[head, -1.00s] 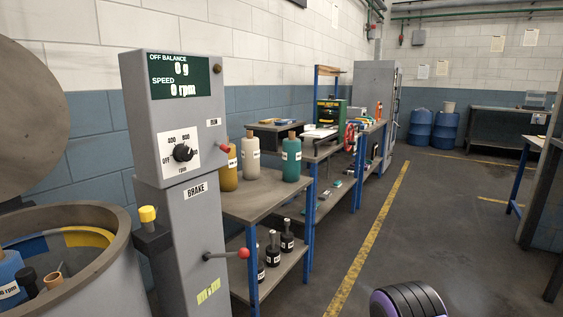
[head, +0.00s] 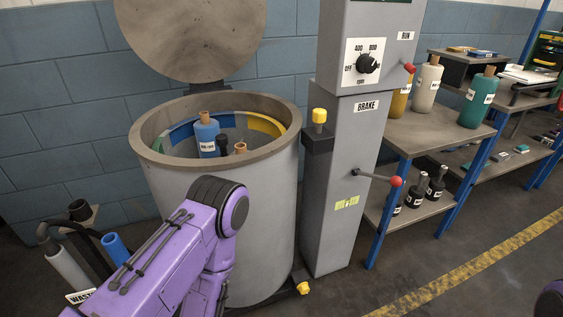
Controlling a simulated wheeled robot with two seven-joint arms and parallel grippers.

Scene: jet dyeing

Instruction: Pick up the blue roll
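A blue roll (head: 206,138) with a brown core and a white label stands inside the open round drum (head: 232,225), towards its left side. Its lower part is hidden by the drum's rim. Next to it in the drum are a dark bottle-like thing (head: 222,143) and a brown core end (head: 241,148). My purple left arm rises in front of the drum and bends down again. Neither of my grippers shows in the head view, so their state is hidden.
The drum's lid (head: 190,35) is raised. A grey control column (head: 340,180) with a red-knobbed brake lever (head: 396,181) stands right of the drum. A shelf (head: 425,135) carries yellow, white and teal rolls. A blue tube (head: 115,248) is at lower left.

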